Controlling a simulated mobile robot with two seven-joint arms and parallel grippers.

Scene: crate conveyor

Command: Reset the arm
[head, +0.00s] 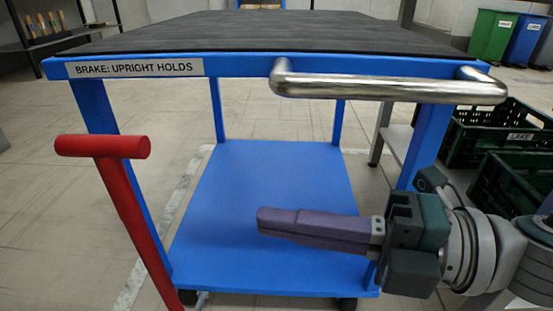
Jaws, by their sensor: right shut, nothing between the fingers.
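My right gripper (262,222) comes in from the right and points left in the head view. Its purple fingers are shut together with nothing between them. It shows in front of the lower shelf of a blue cart (240,62), below the cart's steel handle (385,86) and apart from it. A red brake lever (127,195) with a crossbar top stands at the cart's left, tilted a little. My left gripper is not in view.
The cart has a dark top (270,33), an empty blue lower shelf (265,200) and a label (135,68) reading "BRAKE: UPRIGHT HOLDS". Dark green crates (483,150) stand at the right. Green (491,36) and blue (527,40) bins stand behind.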

